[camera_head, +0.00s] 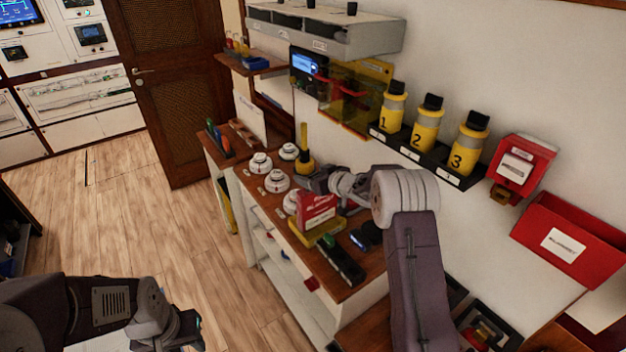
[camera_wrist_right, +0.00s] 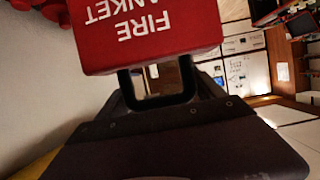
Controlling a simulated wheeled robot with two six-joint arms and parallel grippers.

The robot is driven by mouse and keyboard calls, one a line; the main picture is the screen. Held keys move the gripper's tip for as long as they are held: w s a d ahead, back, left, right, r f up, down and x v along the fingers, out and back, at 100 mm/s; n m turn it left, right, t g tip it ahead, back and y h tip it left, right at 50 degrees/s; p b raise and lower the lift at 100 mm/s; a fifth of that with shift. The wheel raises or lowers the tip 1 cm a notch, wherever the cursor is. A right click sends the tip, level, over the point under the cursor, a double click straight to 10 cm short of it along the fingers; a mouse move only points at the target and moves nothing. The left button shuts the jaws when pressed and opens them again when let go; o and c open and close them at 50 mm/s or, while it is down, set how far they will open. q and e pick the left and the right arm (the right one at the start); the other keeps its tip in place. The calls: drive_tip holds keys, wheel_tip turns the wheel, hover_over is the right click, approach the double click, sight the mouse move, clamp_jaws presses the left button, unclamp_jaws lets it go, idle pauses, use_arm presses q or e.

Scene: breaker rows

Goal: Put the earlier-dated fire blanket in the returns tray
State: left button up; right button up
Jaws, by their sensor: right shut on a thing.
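A red fire blanket pack (camera_head: 317,206) with white lettering is at my right gripper (camera_head: 318,182), over the wooden counter. In the right wrist view the red pack (camera_wrist_right: 150,38) fills the top, its "FIRE BLANKET" lettering upside down. My right gripper is shut on it. A yellow tray-like piece (camera_head: 322,238) shows just below the pack; I cannot tell whether they touch. Another red pack (camera_head: 520,165) with a white label is on the wall at right. No date is readable. My left gripper (camera_head: 186,332) is at the lower left, its jaws unclear.
Several white round detectors (camera_head: 277,180) sit on the counter left of the pack. Yellow numbered cylinders (camera_head: 427,125) stand on a wall shelf behind. A red labelled wall holder (camera_head: 570,238) is at right.

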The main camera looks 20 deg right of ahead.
drive_tip(key=shift+w+f, duration=0.15)
drive_tip(key=shift+f, duration=0.65)
drive_tip(key=shift+f, duration=0.15)
drive_tip(key=o, duration=2.1)
drive_tip(key=b+v, duration=0.1)
drive_tip(key=v, duration=1.1)
